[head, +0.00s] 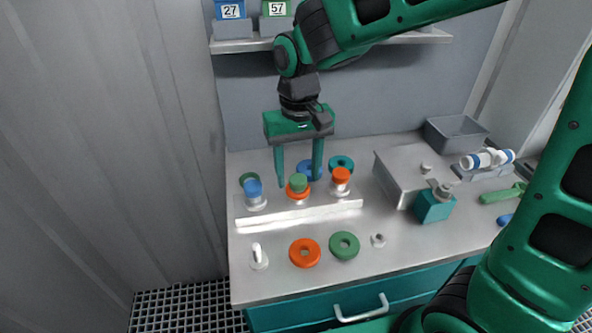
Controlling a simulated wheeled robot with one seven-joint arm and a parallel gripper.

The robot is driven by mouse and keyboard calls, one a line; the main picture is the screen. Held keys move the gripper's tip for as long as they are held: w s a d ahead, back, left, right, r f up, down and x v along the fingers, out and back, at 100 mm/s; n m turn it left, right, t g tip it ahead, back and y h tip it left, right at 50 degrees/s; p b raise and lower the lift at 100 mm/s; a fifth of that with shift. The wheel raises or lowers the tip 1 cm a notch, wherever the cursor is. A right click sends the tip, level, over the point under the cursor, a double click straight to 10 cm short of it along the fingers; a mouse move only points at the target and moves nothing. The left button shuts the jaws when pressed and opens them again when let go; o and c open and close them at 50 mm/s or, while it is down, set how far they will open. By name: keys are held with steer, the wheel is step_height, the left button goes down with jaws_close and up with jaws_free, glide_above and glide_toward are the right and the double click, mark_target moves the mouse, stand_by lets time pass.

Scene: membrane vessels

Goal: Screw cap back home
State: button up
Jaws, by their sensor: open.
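Three short vessels stand in a row behind a low pale rail (300,213) on the bench. The left one has a blue cap (253,187), the middle one a green cap (298,183) above an orange ring (298,195), and the right one an orange cap (341,175). My gripper (299,184) points down with its two green fingers apart, one on each side of the green cap. It is open. Whether a finger touches the cap cannot be told. Which cap the task means is not shown.
Loose rings lie in front, orange (305,252) and green (344,245), near a small white peg (258,257). Blue and teal rings (341,163) lie behind the row. A metal box (402,175), a teal block (434,206) and a grey tray (456,135) stand right.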

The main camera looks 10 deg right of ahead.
mark_target(298, 178)
steer(key=shift+o, duration=0.2)
step_height(298, 178, up, 4)
steer(key=shift+r, duration=0.1)
steer(key=o, duration=0.6)
steer(key=shift+c, duration=0.2)
steer(key=o, duration=0.3)
steer(key=shift+m, duration=0.3)
steer(key=shift+o, duration=0.2)
steer(key=m, duration=1.3)
steer(key=shift+f, duration=0.2)
steer(key=m, duration=0.8)
steer(key=shift+f, duration=0.1)
steer(key=m, duration=0.7)
steer(key=shift+f, duration=0.1)
